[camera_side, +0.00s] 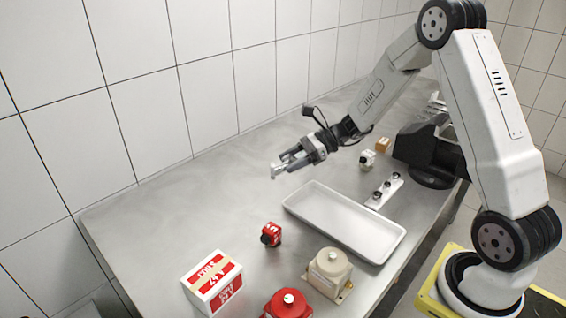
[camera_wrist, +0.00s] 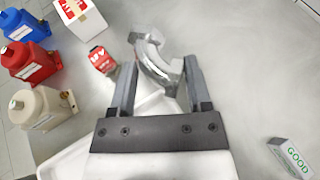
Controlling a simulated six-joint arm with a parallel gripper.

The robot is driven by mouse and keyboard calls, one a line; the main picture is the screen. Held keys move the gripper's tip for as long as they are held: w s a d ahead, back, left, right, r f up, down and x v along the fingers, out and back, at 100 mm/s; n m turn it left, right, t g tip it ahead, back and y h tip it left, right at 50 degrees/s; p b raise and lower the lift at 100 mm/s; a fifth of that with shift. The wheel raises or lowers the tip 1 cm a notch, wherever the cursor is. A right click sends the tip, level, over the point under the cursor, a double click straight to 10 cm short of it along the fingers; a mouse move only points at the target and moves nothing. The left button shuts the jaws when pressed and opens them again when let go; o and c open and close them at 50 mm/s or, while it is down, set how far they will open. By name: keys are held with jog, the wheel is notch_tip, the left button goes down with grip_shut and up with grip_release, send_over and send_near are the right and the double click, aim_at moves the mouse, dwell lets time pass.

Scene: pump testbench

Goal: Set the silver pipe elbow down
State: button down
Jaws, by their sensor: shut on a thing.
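My gripper (camera_wrist: 160,72) is shut on the silver pipe elbow (camera_wrist: 152,60), which sits between the two fingers in the wrist view. In the side view the elbow (camera_side: 277,170) is a small pale shape at the tip of my gripper (camera_side: 287,162). It is held over the metal table, left of the tray's far end. How high it is above the table is hard to tell.
A white tray (camera_side: 324,213) lies on the table. Nearby are a red block (camera_side: 271,234), a red-and-white box (camera_side: 213,281), a beige pump (camera_side: 328,271), a red pump (camera_side: 288,304) and a strip with dark knobs (camera_side: 383,191). The wrist view shows a blue pump (camera_wrist: 22,25) and a GOOD box (camera_wrist: 290,157). Table left of the gripper is clear.

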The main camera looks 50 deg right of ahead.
jog(key=w+f, duration=0.3)
jog(key=w, duration=0.4)
send_over(263, 187)
jog(key=shift+s+f, duration=0.15)
jog(key=shift+f, duration=2.5)
jog(key=shift+w+f, duration=0.25)
jog(key=shift+f, duration=1.55)
jog(key=shift+f, duration=0.2)
grip_release()
jog(key=shift+r, duration=0.2)
